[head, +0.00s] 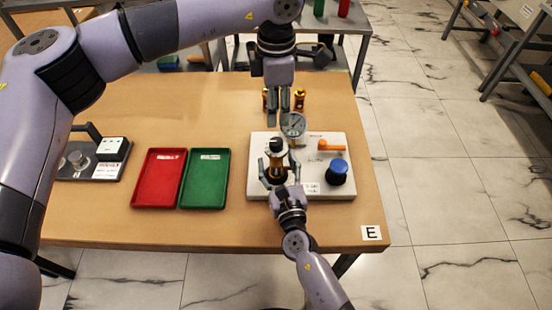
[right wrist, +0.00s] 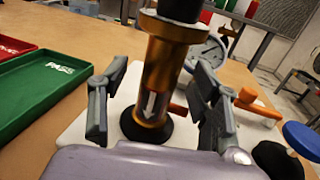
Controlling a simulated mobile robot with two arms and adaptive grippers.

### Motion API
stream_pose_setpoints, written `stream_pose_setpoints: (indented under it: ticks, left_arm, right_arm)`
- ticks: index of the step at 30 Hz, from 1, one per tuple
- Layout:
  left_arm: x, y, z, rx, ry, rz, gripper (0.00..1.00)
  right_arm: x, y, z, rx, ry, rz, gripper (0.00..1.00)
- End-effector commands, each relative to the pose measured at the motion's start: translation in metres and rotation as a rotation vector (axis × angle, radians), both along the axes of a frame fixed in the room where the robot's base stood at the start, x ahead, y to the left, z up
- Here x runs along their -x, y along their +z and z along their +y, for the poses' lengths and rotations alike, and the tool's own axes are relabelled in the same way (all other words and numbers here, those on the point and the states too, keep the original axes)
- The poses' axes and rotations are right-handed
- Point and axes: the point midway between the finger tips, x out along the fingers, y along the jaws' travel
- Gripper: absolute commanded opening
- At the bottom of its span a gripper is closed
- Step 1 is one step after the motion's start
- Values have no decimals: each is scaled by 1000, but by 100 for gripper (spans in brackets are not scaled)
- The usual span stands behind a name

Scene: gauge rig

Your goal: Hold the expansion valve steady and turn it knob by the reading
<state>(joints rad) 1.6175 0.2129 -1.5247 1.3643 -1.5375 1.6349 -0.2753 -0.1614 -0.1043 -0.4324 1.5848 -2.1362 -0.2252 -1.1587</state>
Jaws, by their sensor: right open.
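The expansion valve is a brass upright body (right wrist: 160,75) with a dark knob (right wrist: 182,8) on top, standing on a white board (head: 262,192).
The board also carries an orange handle (head: 330,147) and a blue knob (head: 337,168). Red (head: 158,178) and green (head: 205,178) trays lie to the left. Brass pieces (head: 300,100) stand behind the board. A grey device (head: 97,160) sits far left. The table's front strip is clear.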

Motion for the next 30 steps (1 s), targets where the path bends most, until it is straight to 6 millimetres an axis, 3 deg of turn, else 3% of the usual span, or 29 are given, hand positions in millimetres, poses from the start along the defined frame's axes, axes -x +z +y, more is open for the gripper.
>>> stream_pose_setpoints:
  ticks: [6, 14, 30]
  left_arm:
    - [0, 0, 0, 0, 0, 0, 33]
    - [0, 0, 0, 0, 0, 0, 33]
    - [0, 0, 0, 0, 0, 0, 33]
  right_arm:
    - [-15, 0, 3, 0, 1, 1, 57]
    - [-15, 0, 4, 0, 1, 1, 57]
    - [-15, 0, 4, 0, 0, 1, 23]
